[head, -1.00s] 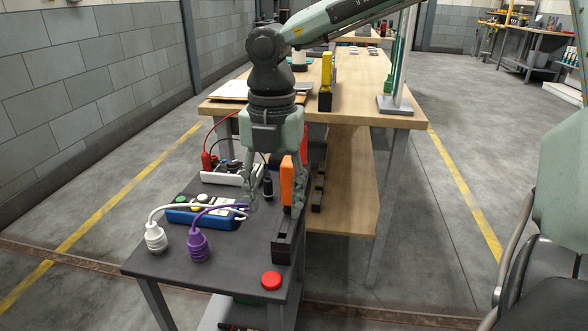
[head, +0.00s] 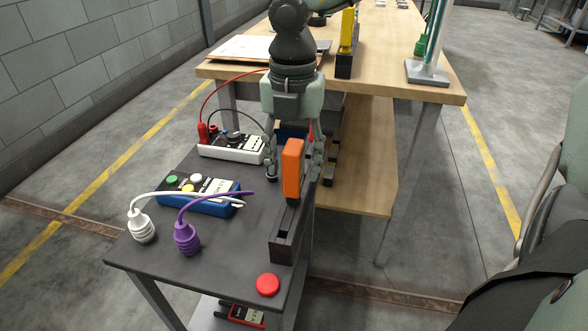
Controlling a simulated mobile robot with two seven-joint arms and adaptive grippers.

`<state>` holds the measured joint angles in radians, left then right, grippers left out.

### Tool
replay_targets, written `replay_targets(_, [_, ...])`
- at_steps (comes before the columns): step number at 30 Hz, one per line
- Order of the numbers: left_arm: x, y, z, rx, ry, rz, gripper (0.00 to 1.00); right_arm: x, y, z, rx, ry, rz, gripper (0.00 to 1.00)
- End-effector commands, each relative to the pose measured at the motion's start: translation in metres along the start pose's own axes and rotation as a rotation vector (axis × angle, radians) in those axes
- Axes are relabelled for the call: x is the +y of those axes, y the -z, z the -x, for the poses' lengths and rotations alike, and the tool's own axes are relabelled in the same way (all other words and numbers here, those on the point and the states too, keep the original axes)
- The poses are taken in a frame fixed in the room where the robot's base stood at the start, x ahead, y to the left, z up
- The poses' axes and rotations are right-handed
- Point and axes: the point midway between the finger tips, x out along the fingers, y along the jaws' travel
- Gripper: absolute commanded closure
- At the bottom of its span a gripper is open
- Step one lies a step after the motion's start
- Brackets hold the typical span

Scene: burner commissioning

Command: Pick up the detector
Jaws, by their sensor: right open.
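An orange upright block-shaped device (head: 292,166), which I take to be the detector, stands in a black holder (head: 283,245) at the right edge of the dark cart top (head: 225,262). My right gripper (head: 293,178) points down at it with its fingers spread. My left gripper is not in view.
A blue box (head: 205,203) with buttons, a white plug (head: 142,228), a purple plug (head: 187,238), a white meter strip (head: 232,150) and a red button (head: 268,285) are on the cart. A wooden bench (head: 380,85) stands behind, carrying a yellow device (head: 347,30) in a black holder.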

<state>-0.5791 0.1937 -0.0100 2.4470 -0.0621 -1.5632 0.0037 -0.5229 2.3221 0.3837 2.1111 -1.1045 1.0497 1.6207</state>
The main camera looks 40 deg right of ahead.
Motion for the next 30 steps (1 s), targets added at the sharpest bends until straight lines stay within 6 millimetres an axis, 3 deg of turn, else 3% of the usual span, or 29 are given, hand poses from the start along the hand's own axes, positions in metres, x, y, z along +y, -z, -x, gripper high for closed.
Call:
replay_targets(9, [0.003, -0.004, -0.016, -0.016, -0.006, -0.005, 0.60, -0.001, 0.003, -0.041, 0.003, 0.001, 0.000, 0.50])
replay_targets(17, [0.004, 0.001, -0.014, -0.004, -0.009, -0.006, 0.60, -0.001, 0.003, -0.043, 0.000, -0.001, -0.001, 0.51])
replay_targets(27, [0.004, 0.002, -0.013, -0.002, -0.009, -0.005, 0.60, -0.001, 0.003, -0.043, 0.000, -0.001, -0.001, 0.93])
replay_targets(30, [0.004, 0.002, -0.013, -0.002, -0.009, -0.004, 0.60, -0.001, 0.003, -0.043, 0.000, 0.000, -0.001, 1.00])
